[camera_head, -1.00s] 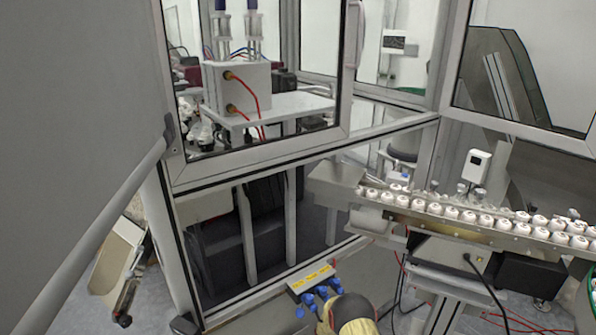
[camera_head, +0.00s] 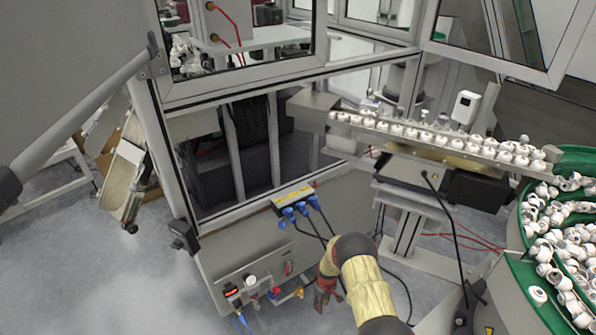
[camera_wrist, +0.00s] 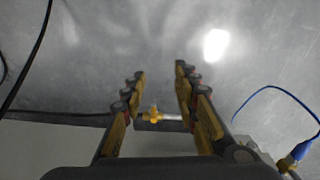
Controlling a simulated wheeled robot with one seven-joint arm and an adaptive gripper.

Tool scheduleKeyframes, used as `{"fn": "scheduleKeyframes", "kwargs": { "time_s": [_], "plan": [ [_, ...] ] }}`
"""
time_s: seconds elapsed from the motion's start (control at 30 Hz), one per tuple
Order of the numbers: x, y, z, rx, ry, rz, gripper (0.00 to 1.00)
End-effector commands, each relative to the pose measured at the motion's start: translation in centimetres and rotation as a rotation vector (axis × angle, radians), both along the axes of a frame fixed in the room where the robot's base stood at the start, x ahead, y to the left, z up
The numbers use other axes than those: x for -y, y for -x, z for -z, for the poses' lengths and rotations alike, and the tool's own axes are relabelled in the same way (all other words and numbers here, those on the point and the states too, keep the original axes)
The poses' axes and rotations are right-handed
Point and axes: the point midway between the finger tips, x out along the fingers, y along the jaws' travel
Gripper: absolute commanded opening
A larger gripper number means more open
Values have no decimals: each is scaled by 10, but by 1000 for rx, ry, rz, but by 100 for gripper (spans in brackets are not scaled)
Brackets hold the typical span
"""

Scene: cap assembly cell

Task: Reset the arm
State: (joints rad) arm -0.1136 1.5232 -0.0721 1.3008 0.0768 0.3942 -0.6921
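My gripper (camera_wrist: 158,80) is open in the wrist view, with its two jointed fingers apart and nothing held between them. Grey floor shows past the fingertips. In the head view my gripper (camera_head: 322,290) hangs low at the end of my tan arm, in front of the machine's lower panel.
A feeder rail (camera_head: 440,138) with a row of white caps runs to a green bowl (camera_head: 510,225) of caps at right. The machine frame (camera_head: 250,75) is close behind. Black cables (camera_head: 453,235) hang right of my arm. A blue hose (camera_wrist: 262,92) shows in the wrist view.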

Motion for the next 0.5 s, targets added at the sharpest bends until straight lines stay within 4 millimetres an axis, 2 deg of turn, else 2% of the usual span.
{"fn": "scheduleKeyframes", "kwargs": {
  "time_s": [0.17, 0.37, 0.43, 0.5],
  "plan": [
    [2, 26, 4, -70, 10, 81, 30],
    [7, 73, 10, -170, 30, 146, 30],
    [9, 90, 3, -208, 41, 177, 30],
    [11, 102, -12, -240, 51, 211, 30]
  ]
}}
